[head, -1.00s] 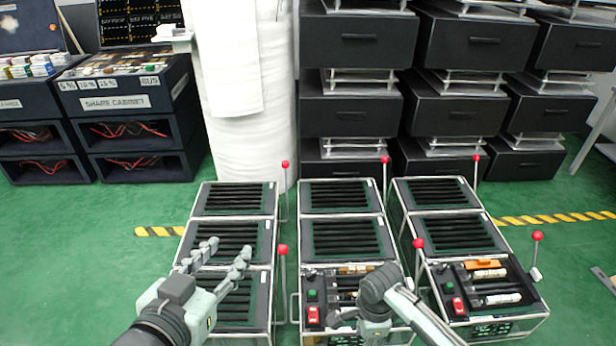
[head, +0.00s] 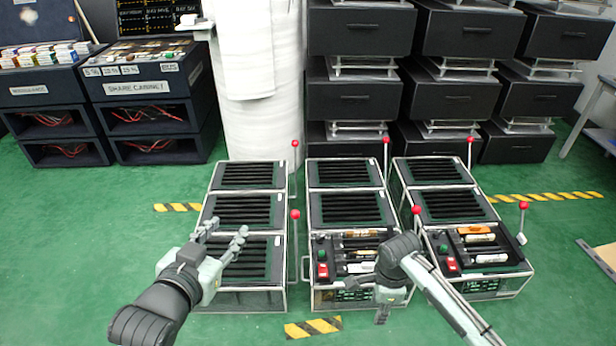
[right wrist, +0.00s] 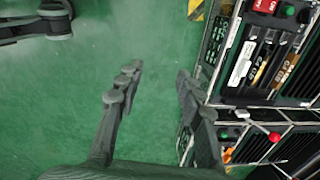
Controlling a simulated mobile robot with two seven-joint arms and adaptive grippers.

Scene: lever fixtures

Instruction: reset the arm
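Several upright levers with red ball knobs stand beside the black boxes. Front ones are the left lever (head: 294,214), the middle lever (head: 416,210) and the right lever (head: 523,205); rear ones include a lever (head: 295,143) at the back left. My left gripper (head: 224,231) is open and empty over the front left box, left of its lever. My right gripper (head: 382,312) points down by the front middle box; its fingers are small in the head view. In the right wrist view my right gripper (right wrist: 159,74) is open with green floor between its fingers; a red knob (right wrist: 274,137) shows right of them.
The front middle box (head: 350,250) and front right box (head: 490,260) have red and green buttons and labelled cylinders. Black drawers (head: 360,100), a white roll (head: 262,125) and a dark cabinet (head: 150,110) stand behind. Green floor is clear at left and in front.

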